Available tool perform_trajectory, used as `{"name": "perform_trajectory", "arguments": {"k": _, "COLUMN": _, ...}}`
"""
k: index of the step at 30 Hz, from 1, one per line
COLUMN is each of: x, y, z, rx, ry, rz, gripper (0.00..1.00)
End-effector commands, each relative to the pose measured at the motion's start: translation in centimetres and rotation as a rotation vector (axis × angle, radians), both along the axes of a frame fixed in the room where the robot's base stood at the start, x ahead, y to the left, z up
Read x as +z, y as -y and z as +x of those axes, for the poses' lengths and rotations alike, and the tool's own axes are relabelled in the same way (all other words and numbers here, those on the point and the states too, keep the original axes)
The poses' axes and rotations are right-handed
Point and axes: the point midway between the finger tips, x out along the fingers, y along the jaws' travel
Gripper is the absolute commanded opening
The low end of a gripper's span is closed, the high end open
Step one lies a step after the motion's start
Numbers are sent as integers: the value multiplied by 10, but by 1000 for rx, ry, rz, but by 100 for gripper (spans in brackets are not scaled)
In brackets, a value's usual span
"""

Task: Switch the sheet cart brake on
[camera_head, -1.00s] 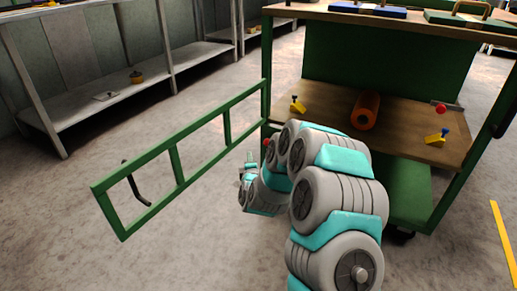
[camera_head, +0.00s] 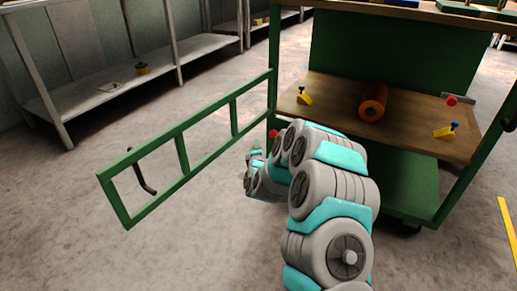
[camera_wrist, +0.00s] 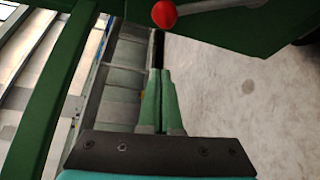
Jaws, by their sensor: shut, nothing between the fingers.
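The sheet cart (camera_head: 405,190) is green with a wooden shelf and stands at the right of the head view. A red ball knob (camera_head: 273,133) sits low at its left post; in the wrist view the red knob (camera_wrist: 164,13) is on the end of a metal rod against a green part. My gripper (camera_head: 255,150) is just left of and below that knob in the head view, partly hidden by my arm. In the wrist view my gripper's green fingers (camera_wrist: 160,75) are shut and empty, pointing toward the area below the knob, apart from it.
A green gate (camera_head: 183,152) with a black handle (camera_head: 140,178) swings out left from the cart. The shelf bears an orange roll (camera_head: 373,102), yellow clamps (camera_head: 304,98) and another red ball (camera_head: 452,100). Grey racks (camera_head: 100,90) stand behind. The floor at lower left is clear.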

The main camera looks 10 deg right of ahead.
Motion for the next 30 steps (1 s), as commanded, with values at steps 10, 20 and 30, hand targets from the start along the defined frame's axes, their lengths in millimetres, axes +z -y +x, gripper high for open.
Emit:
{"name": "perform_trajectory", "arguments": {"k": 10, "x": -5, "y": 5, "z": 42, "rx": -2, "ry": 2, "rz": 0, "gripper": 0}}
{"name": "perform_trajectory", "arguments": {"k": 20, "x": -5, "y": 18, "z": 56, "rx": -5, "ry": 1, "rz": 0, "gripper": 0}}
{"name": "perform_trajectory", "arguments": {"k": 30, "x": 1, "y": 41, "z": 45, "rx": -4, "ry": 2, "rz": -1, "gripper": 0}}
